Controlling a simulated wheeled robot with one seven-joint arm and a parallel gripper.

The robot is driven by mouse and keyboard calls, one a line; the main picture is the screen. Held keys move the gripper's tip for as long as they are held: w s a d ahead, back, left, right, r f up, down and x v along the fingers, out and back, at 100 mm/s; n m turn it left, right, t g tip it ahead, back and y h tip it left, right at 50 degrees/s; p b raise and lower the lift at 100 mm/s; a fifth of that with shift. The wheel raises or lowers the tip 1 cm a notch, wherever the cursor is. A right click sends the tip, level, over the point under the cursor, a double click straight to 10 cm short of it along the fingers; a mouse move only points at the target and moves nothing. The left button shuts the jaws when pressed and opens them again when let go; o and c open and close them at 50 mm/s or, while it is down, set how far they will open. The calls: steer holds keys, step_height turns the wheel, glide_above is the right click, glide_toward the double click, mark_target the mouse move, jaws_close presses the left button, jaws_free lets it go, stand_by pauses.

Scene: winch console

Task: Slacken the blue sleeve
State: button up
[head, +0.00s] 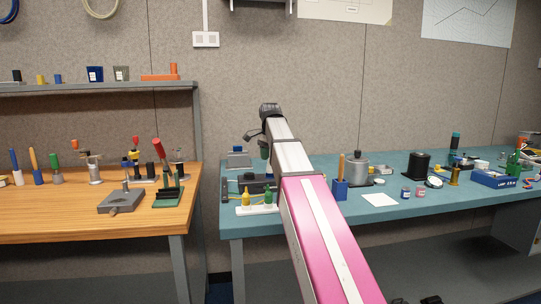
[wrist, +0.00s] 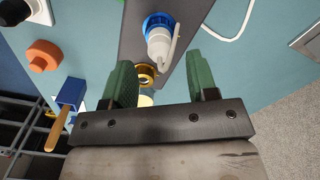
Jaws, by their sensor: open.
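The blue sleeve (wrist: 149,21) shows in the wrist view as a ribbed blue ring around a white fitting (wrist: 160,42) with a thin white lever or spout. It sits on a dark grey plate (wrist: 130,35). A brass ring (wrist: 147,75) is on the same plate, nearer my gripper. My gripper (wrist: 161,75) is open, with its two green fingers apart on either side of the brass ring. The blue sleeve lies beyond the fingertips, and nothing is seen held. In the head view my gripper (head: 264,150) hangs above the teal bench; I cannot make out the blue sleeve there.
In the wrist view, an orange knob (wrist: 43,57) and a blue block (wrist: 70,94) with a wooden handle lie left. A white cable (wrist: 243,22) runs at the right. In the head view, the teal bench (head: 400,197) holds a grey pot (head: 355,171) right of my arm.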

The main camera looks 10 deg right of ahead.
mark_target(270, 170)
steer(key=shift+f, duration=3.05)
